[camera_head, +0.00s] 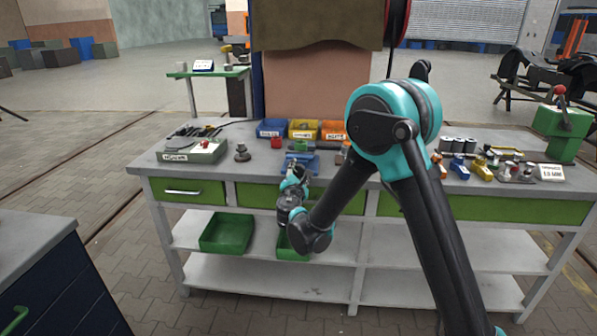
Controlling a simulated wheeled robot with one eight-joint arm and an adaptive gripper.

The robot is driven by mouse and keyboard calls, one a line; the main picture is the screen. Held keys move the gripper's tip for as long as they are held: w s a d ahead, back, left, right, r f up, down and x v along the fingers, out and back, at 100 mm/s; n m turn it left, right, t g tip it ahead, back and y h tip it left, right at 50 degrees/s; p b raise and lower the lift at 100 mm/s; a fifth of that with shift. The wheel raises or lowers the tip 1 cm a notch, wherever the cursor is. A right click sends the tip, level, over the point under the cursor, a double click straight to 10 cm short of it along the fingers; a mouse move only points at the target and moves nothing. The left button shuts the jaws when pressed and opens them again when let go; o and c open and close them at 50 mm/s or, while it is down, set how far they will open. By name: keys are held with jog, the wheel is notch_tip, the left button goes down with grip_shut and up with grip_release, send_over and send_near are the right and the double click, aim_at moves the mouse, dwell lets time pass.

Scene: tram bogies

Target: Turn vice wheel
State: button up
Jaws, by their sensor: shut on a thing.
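A small blue vice (301,159) stands at the front edge of the grey workbench (225,172), left of the bench's middle. My gripper (297,176) is right at the front of the vice, at the height of the bench's edge. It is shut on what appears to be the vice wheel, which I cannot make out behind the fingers. My arm comes in from the lower right and bends back up to the vice. How far the wheel is turned cannot be seen.
Blue, yellow (303,129) and orange bins stand behind the vice. A grey box (193,150) with tools lies to the left. Several small parts and a green press (563,130) are to the right. A green crate (227,233) sits on the shelf below.

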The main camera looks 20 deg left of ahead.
jog(key=shift+m, duration=1)
jog(key=o, duration=1.2)
jog(key=shift+c, duration=0.2)
jog(key=shift+s, duration=0.1)
jog(key=v, duration=1.2)
jog(key=shift+f, duration=0.1)
